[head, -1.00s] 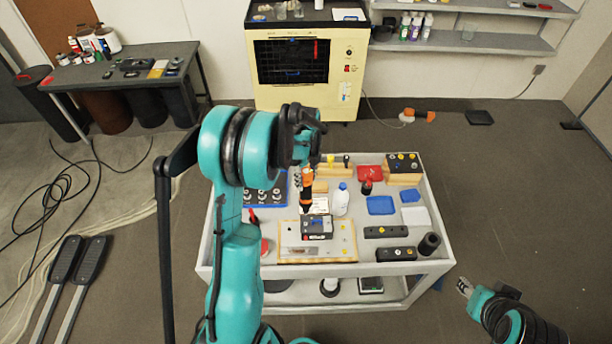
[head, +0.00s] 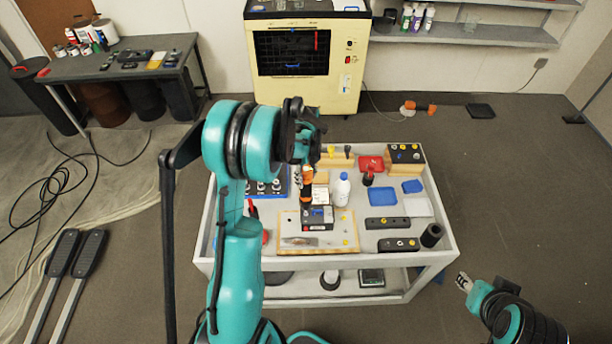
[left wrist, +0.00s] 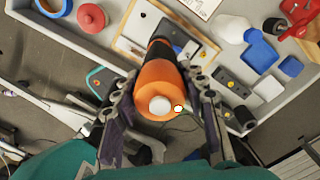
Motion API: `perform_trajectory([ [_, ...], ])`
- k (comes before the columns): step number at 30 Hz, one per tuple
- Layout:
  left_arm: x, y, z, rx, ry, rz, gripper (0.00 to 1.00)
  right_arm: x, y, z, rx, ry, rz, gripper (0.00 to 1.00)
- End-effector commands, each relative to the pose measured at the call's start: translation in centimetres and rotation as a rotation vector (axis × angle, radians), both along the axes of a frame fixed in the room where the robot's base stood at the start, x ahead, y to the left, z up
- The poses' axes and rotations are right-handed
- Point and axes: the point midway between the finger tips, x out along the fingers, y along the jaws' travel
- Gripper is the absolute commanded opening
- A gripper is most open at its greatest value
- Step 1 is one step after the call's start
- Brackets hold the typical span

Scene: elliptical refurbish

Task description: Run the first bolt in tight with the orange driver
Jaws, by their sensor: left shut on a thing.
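The orange driver (head: 306,184), with a black lower part, is held by my left gripper (head: 306,165) above the cart. In the left wrist view the orange handle (left wrist: 158,84) sits between the two fingers of the left gripper (left wrist: 160,110), its pale end towards the camera. The driver points down at the dark box-shaped unit (head: 317,217) on the wooden board (head: 290,243). The driver's tip and the bolt under it are hidden or too small to make out, so contact cannot be told. My right gripper (head: 465,283) hangs empty right of the cart.
A white bottle (head: 342,190) stands close right of the driver. Blue trays (head: 382,197), a red tray (head: 371,163), dark blocks (head: 387,223) and a black cylinder (head: 431,235) fill the cart's right side. The cart has a raised pale rim (head: 330,262).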

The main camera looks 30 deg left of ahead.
Motion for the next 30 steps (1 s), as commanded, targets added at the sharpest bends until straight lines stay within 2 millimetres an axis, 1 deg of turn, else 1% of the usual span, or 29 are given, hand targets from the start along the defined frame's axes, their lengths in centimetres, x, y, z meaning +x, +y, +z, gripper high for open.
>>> perform_trajectory([
  [30, 0.0, 0.0, -0.72, 0.0, 0.0, 0.0, 0.0, 0.0, 0.0, -0.77, 0.0, 0.0, 0.0, 0.37],
])
